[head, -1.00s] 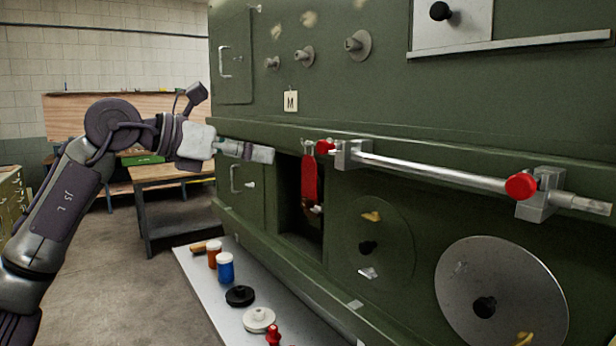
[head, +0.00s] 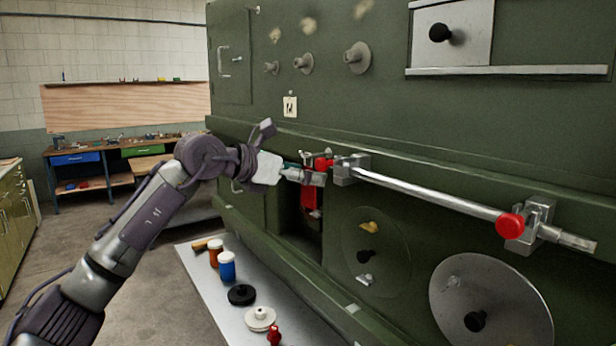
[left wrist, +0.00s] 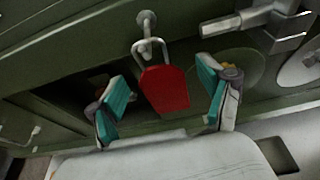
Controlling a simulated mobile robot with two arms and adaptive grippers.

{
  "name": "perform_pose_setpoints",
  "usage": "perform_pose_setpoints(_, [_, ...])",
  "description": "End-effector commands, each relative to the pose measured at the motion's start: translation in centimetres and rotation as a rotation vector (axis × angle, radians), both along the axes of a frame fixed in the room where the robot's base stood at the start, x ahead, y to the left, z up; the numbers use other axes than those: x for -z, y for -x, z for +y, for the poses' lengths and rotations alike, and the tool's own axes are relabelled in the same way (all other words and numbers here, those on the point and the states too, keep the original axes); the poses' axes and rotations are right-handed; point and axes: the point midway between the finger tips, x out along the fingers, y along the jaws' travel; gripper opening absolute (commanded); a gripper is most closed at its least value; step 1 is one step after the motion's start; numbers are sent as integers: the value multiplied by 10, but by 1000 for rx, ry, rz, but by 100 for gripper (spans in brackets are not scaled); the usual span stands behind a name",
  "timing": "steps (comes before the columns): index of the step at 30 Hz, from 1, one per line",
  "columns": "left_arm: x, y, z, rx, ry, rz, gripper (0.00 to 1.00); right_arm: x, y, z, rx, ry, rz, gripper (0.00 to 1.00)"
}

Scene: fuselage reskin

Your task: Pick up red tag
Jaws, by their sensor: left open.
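The red tag (left wrist: 165,90) hangs from a metal shackle on a peg of the green fuselage panel, in the middle of the left wrist view. In the head view the red tag (head: 309,197) is partly hidden behind my left gripper (head: 312,176). In the left wrist view my left gripper (left wrist: 168,105) is open, with one teal-padded finger on each side of the tag. I see a gap between the tag and each finger. My right gripper is not in view.
A silver bar (head: 430,192) with red knobs runs right of the tag along the panel. A dark opening lies behind and below the tag. A shelf (head: 222,292) below holds an orange jar, a blue jar (head: 227,266) and black and white discs. Workbenches stand far left.

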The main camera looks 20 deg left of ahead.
Motion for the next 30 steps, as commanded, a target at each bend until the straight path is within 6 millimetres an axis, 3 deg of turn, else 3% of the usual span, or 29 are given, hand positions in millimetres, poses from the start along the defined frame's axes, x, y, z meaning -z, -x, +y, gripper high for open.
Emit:
perform_pose_setpoints(10, [5,-8,-6,0,-1,1,79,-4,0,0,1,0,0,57])
perform_pose_setpoints(19, [4,-8,-6,0,-1,1,30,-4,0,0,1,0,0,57])
perform_pose_setpoints(30, [2,-8,-6,0,0,0,30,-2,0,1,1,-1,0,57])
